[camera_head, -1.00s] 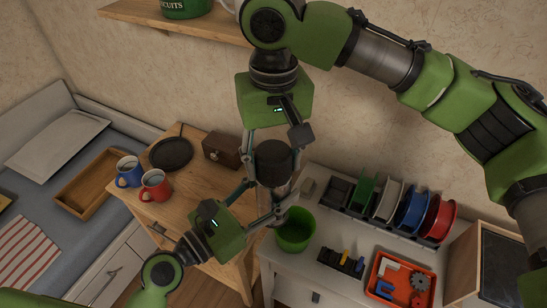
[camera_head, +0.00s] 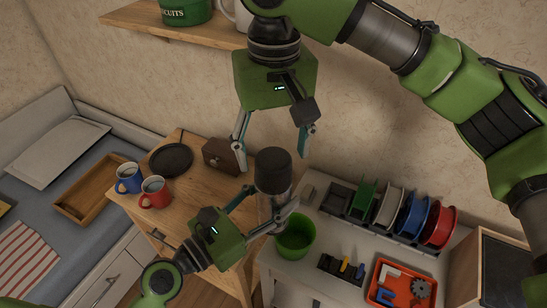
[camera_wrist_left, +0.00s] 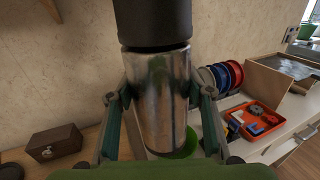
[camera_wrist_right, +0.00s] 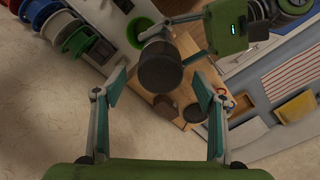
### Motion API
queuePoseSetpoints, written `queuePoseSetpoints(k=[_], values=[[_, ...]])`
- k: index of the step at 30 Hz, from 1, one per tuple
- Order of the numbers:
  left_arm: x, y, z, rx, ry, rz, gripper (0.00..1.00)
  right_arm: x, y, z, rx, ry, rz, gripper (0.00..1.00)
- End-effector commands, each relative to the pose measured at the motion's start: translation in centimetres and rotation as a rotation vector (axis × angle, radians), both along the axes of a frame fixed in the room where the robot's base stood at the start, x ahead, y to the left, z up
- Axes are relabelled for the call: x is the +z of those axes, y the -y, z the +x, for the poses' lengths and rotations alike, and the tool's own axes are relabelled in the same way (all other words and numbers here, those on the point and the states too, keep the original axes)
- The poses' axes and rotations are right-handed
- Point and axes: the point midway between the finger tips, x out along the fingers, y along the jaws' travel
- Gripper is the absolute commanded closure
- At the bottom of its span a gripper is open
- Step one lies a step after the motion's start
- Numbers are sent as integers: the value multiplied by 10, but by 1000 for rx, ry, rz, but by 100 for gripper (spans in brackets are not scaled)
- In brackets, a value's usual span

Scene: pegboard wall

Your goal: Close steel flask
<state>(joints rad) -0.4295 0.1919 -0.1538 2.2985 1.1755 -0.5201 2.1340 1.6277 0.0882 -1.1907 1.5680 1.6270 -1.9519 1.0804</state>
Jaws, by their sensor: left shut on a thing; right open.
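The steel flask (camera_head: 273,188) has a shiny metal body and a black lid (camera_head: 273,163) sitting on top. My left gripper (camera_head: 262,212) is shut around the flask's body and holds it about upright in the air. In the left wrist view the metal body (camera_wrist_left: 158,95) stands between both fingers, with the black lid (camera_wrist_left: 152,22) above it. My right gripper (camera_head: 272,146) is open and empty above the lid. In the right wrist view the lid (camera_wrist_right: 160,68) shows beyond the spread fingers, apart from them.
A green bin (camera_head: 296,234) stands below the flask on the white cabinet. Colored spools (camera_head: 410,212) and a red tray (camera_head: 398,284) are to the right. Red (camera_head: 154,192) and blue mugs (camera_head: 128,178) and a wooden box (camera_head: 221,155) are on the wooden table. A shelf (camera_head: 140,20) is above.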

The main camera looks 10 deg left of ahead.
Motion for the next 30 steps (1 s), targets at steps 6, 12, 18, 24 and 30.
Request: queuePoseSetpoints(k=[6, 12, 18, 24, 30], values=[[3, 0, 0, 1, 4, -3, 100, 1, 0, 0, 1, -1, 0, 38], [3, 0, 0, 1, 4, -3, 100, 2, 0, 0, 61, 2, -2, 39], [3, 0, 0, 1, 4, -3, 100, 8, -1, -1, 322, 2, -7, 39], [3, 0, 0, 1, 4, -3, 100, 15, -1, -1, 662, 0, -11, 39], [3, 0, 0, 1, 4, -3, 100, 22, -1, -1, 998, -1, -13, 39]])
